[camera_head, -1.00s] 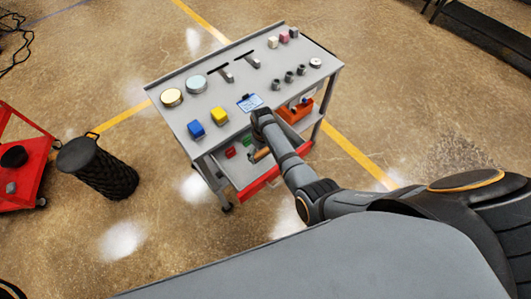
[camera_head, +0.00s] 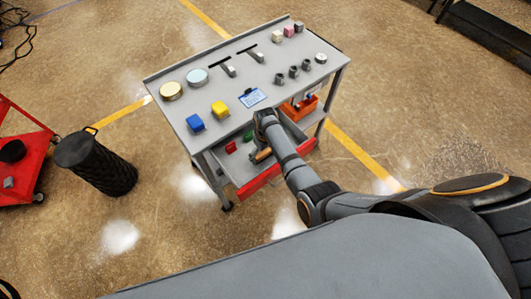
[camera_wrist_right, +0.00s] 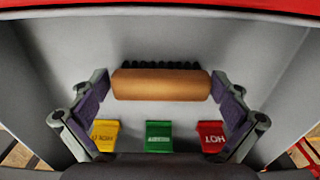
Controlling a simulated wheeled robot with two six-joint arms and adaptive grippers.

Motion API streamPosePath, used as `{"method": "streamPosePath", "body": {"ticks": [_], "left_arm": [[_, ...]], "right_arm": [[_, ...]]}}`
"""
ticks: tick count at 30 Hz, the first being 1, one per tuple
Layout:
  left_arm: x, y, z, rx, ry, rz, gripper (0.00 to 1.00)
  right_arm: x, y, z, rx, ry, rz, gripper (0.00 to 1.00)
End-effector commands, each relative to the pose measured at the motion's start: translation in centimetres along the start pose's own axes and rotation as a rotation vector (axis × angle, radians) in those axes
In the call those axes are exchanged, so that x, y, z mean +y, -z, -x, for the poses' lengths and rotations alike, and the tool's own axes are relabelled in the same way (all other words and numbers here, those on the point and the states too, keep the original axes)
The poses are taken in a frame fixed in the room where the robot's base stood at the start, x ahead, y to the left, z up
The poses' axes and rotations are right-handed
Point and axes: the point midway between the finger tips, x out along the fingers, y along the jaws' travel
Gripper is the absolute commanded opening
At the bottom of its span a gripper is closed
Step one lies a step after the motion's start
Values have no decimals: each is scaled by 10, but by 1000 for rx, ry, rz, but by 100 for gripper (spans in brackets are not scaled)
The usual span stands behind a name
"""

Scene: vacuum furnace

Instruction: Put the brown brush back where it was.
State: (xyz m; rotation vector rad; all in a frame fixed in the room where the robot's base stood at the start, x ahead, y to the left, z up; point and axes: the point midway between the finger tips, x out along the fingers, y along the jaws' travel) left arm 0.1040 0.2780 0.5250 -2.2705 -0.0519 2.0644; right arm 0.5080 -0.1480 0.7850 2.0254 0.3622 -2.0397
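The brush, with a brown cylindrical handle (camera_wrist_right: 161,84) and dark bristles along its far side, lies crosswise between the fingertips of my right gripper (camera_wrist_right: 161,88). The fingers meet its two ends, and the gripper looks shut on it. In the head view the right gripper (camera_head: 262,150) reaches down to the open, red-fronted drawer (camera_head: 267,180) of the grey cart, with the brown handle (camera_head: 263,155) just showing. Whether the brush touches the drawer floor cannot be told. My left gripper is out of view.
Yellow (camera_wrist_right: 105,135), green (camera_wrist_right: 159,136) and red (camera_wrist_right: 212,136) tags lie in the drawer. The cart top (camera_head: 215,100) carries blocks, round tins and a clipboard (camera_head: 252,97). An orange bin (camera_head: 299,108) sits below the top. A black basket (camera_head: 97,163) stands at left.

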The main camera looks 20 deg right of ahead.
Motion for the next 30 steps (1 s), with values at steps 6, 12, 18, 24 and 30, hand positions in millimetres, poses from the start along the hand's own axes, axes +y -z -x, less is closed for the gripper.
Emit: {"method": "streamPosePath", "body": {"ticks": [6,12,18,24,30], "left_arm": [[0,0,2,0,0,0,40],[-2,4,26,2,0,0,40],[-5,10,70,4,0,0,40],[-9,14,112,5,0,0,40],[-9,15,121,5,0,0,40]], "right_arm": [[0,0,4,1,0,0,100],[0,0,28,1,0,0,100],[0,0,69,0,0,0,100],[0,0,109,1,0,0,100],[0,0,125,1,0,0,100]]}}
